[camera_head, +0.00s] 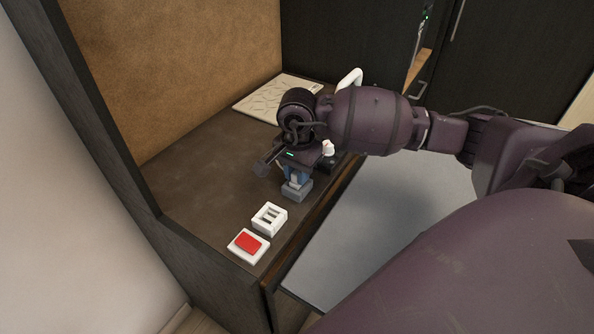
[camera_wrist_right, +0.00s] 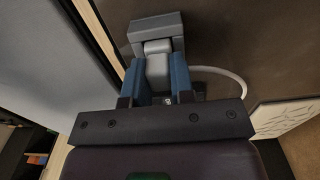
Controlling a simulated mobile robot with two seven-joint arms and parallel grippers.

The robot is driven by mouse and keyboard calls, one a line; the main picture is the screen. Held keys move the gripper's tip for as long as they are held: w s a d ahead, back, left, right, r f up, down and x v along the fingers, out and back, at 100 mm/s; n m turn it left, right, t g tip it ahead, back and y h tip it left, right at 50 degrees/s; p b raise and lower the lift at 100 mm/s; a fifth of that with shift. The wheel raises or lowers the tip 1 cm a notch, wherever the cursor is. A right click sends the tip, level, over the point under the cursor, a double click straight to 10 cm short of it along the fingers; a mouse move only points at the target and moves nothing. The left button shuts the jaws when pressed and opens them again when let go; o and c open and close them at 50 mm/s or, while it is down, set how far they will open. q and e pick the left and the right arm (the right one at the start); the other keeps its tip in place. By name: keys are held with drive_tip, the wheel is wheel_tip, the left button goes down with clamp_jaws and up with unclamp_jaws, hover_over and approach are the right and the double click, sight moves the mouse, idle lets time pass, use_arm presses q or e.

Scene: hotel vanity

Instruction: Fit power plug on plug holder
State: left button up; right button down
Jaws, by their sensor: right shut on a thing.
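The power plug (camera_wrist_right: 158,67) is pale grey and sits between the two blue fingers of my right gripper (camera_wrist_right: 158,76), which is shut on it. In the head view my right gripper (camera_head: 296,175) points down over the vanity's front edge. The plug holder (camera_head: 297,191) is a grey block just below the fingertips. In the wrist view the far end of the plug meets the holder (camera_wrist_right: 155,24), whose sides flank it. I cannot tell how deep the plug sits in it. My left gripper is not in view.
A white slotted block (camera_head: 269,219) and a white box with a red top (camera_head: 248,245) stand nearer on the dark vanity top (camera_head: 200,165). A pale patterned tray (camera_head: 270,98) lies at the back. A white cable (camera_wrist_right: 238,78) curves beside the gripper. The left middle of the top is clear.

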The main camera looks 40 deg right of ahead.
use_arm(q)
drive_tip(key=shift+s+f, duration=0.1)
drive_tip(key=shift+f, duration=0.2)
use_arm(e)
drive_tip(key=shift+f, duration=0.35)
drive_tip(key=c, duration=0.9)
unclamp_jaws()
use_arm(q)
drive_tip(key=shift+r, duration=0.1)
use_arm(e)
wheel_tip(320, 180, up, 3)
drive_tip(key=shift+r, duration=0.1)
wheel_tip(320, 180, up, 7)
drive_tip(key=shift+f, duration=0.15)
drive_tip(key=shift+r, duration=0.5)
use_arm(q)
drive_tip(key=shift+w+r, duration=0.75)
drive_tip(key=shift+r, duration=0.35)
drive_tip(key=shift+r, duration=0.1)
use_arm(e)
drive_tip(key=shift+s+f, duration=0.1)
